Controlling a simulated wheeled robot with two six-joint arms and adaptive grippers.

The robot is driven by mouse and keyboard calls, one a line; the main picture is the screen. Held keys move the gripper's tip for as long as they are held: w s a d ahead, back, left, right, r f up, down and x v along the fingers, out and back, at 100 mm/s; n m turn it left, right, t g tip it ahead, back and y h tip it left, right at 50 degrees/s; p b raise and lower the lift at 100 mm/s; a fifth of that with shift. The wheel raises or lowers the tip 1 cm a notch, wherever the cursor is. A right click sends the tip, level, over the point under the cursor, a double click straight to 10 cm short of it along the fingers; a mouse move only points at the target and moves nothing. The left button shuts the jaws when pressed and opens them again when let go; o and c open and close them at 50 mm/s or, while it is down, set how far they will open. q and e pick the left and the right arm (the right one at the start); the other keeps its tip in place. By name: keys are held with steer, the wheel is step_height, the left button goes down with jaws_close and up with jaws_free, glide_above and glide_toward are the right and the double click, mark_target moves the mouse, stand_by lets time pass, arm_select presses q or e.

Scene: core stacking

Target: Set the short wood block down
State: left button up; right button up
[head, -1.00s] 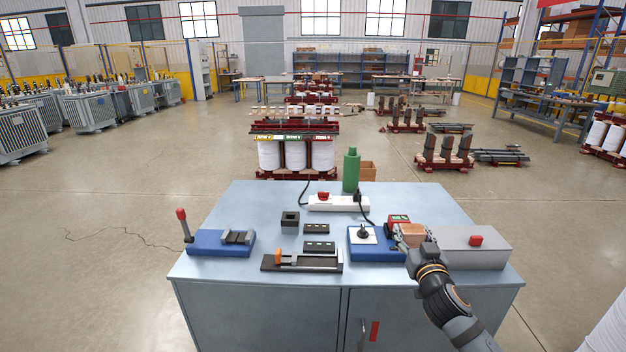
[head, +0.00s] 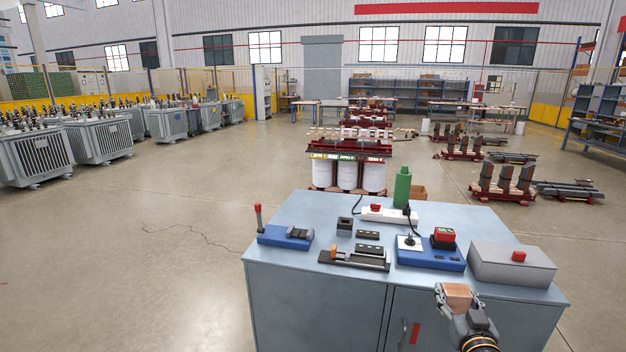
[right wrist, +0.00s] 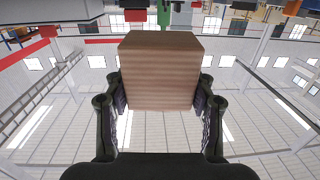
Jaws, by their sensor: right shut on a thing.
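The short wood block (head: 458,296) is a light brown piece held in my right gripper (head: 459,307), in front of the cabinet's front right part in the head view. In the right wrist view the block (right wrist: 160,72) fills the gap between the two dark fingers of my right gripper (right wrist: 160,95). Both fingers press on its sides, and its striped face points to the camera. Nothing shows beneath the block in the wrist view. My left gripper is not in view.
Bare top lies along the front edge.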

mark_target(443, 313)
steer(key=shift+n+y, duration=0.3)
steer(key=shift+y, duration=0.2)
steer(key=a+f, duration=0.1)
steer(key=f, duration=0.1)
steer(key=s+a+f, duration=0.1)
steer(key=a, duration=0.1)
steer(key=shift+f, duration=0.4)
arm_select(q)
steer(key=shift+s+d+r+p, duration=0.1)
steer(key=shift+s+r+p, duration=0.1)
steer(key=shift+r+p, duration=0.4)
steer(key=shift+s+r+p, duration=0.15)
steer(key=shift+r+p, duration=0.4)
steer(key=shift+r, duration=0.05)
arm_select(e)
steer(key=s+a+f+y, duration=0.1)
steer(key=s+a+f, duration=0.2)
steer(key=a, duration=0.3)
steer(key=s+a+f+n, duration=0.1)
steer(key=s+a+f, duration=0.3)
steer(key=s+a, duration=0.2)
steer(key=shift+s+y, duration=0.15)
steer(key=shift+y, duration=0.25)
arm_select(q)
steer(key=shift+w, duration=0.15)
